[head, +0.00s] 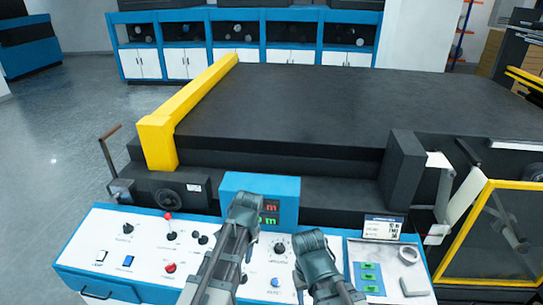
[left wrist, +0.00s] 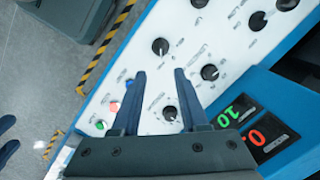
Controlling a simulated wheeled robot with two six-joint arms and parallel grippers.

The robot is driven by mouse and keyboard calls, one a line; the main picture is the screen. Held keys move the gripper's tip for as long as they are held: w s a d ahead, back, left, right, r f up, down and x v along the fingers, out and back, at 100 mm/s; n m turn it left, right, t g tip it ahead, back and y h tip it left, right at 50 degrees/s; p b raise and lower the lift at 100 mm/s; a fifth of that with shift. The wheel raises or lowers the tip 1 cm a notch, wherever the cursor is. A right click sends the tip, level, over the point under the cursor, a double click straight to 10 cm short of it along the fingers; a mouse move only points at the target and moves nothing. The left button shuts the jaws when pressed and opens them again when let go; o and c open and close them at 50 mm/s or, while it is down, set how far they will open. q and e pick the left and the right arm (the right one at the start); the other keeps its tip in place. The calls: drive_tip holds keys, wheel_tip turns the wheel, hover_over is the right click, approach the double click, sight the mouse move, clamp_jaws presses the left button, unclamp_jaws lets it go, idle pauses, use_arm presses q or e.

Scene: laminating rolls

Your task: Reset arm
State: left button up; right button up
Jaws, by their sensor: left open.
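My left gripper (left wrist: 159,74) is open and empty in the left wrist view. Its two dark fingers reach over the white control panel (left wrist: 145,20), apart, with a black knob (left wrist: 170,113) seen between them. Whether the fingers touch the panel cannot be told. In the head view my left arm (head: 232,245) rises from the bottom in front of the panel, but its jaws cannot be made out. My right arm (head: 318,262) rises beside it, and its gripper does not show.
A blue display box (head: 262,188) stands behind my left arm, and the digit displays (left wrist: 240,110) lie near my left gripper. The dark machine bed (head: 350,105) lies behind.

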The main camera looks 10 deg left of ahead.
use_arm(q)
drive_tip(key=s+d+f+n+b, duration=0.5)
drive_tip(key=s+d+f+b, duration=0.3)
drive_tip(key=s, duration=0.5)
wheel_tip(320, 180, down, 3)
drive_tip(key=b, duration=0.2)
drive_tip(key=shift+s+d+n+g+b, duration=0.2)
drive_tip(key=shift+s+n+g+b, duration=0.1)
drive_tip(key=shift+g+b, duration=0.1)
